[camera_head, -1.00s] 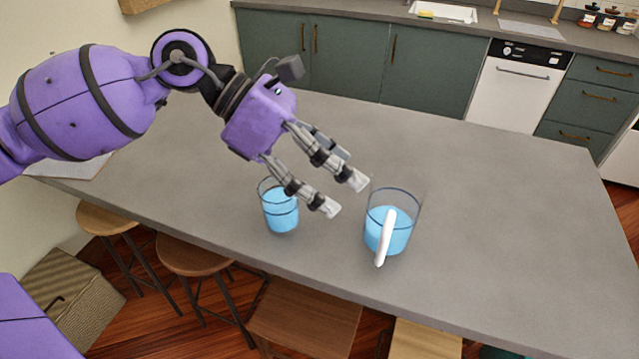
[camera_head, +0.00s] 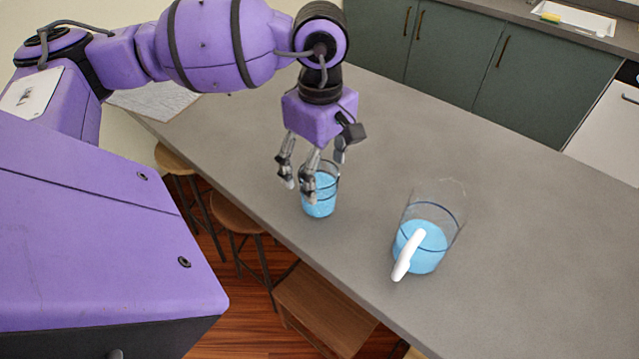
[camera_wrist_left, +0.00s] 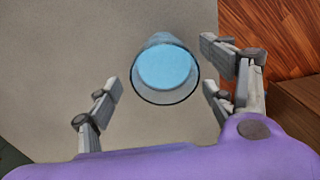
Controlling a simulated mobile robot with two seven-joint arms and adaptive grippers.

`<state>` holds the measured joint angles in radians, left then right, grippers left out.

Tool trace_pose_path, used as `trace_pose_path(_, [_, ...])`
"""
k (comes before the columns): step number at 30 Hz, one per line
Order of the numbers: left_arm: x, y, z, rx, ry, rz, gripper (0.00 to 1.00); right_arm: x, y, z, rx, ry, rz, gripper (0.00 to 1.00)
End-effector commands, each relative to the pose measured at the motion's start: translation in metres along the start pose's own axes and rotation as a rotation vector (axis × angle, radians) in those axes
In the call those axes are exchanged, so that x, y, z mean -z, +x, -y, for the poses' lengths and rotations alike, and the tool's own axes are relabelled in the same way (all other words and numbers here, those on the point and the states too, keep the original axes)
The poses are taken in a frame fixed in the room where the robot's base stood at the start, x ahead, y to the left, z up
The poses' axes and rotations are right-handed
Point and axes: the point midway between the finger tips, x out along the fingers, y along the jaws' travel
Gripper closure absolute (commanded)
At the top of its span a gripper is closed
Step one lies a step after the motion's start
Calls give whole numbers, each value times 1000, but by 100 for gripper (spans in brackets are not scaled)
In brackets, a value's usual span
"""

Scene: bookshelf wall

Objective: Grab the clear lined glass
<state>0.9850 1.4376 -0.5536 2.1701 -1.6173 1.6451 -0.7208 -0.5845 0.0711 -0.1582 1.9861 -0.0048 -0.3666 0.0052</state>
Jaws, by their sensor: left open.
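The clear lined glass (camera_head: 321,199) with blue liquid stands upright on the grey counter, left of the pitcher in the head view. It also shows in the left wrist view (camera_wrist_left: 166,70), seen from above, with its rim towards the camera. My left gripper (camera_head: 306,190) is just above and beside the glass, pointing down. In the left wrist view its fingers (camera_wrist_left: 165,85) are spread on either side of the glass, with gaps between. One finger hides part of the glass in the head view. My right gripper is not in view.
A clear pitcher (camera_head: 424,240) with a white handle and blue liquid stands to the right of the glass on the counter (camera_head: 500,180). Several stools (camera_head: 318,308) stand along the counter's near edge. The counter is clear beyond the pitcher.

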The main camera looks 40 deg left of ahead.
Motion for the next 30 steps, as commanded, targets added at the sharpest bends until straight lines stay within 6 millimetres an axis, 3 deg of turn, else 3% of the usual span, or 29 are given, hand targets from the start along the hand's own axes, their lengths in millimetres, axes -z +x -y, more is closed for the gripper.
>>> trace_pose_path(2, [-3, 10, 4, 0, 0, 2, 25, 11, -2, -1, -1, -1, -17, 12])
trace_pose_path(7, [-3, 30, 3, -1, -1, 2, 25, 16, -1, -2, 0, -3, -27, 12])
trace_pose_path(15, [-3, 33, 3, -1, 0, 2, 26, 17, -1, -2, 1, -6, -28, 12])
trace_pose_path(30, [-3, 32, 2, -3, -1, 1, 88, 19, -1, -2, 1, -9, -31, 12])
